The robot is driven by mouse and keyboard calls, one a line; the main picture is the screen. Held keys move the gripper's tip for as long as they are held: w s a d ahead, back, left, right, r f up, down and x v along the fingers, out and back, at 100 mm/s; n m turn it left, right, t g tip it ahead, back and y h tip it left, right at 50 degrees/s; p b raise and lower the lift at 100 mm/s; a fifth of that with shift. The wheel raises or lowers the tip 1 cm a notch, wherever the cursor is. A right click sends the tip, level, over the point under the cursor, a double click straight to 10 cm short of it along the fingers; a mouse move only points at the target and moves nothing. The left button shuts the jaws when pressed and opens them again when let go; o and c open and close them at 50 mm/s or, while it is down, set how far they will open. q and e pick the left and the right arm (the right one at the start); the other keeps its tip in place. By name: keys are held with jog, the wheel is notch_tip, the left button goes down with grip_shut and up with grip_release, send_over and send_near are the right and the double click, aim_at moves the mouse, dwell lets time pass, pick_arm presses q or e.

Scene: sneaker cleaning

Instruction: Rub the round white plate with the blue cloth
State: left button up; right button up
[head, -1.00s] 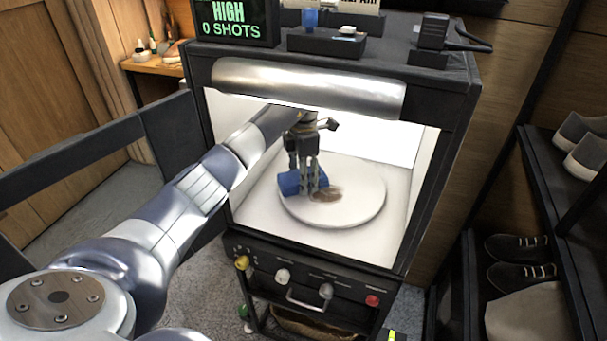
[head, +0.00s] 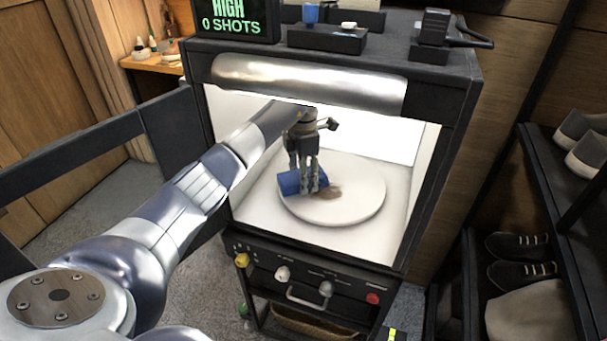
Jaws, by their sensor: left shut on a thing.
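The round white plate (head: 355,197) lies flat inside the lit white box, with a brown smudge (head: 329,194) left of its middle. My left gripper (head: 309,186) reaches in from the left through the box's open front and points down. It is shut on the blue cloth (head: 289,184), which is at the plate's left edge, beside the smudge. The cloth looks to be touching the plate, but its underside is hidden. My right gripper is not in view.
The box (head: 460,110) has a dark frame and a silver bar (head: 310,85) above its opening. Its front panel carries knobs and a handle (head: 305,298). A display (head: 235,22) and small trays (head: 327,40) stand on top. A shoe shelf (head: 560,180) is at the right.

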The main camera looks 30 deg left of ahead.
pick_arm(q)
jog(key=shift+f+b, duration=0.3)
jog(key=shift+f, duration=0.35)
jog(key=shift+d, duration=0.15)
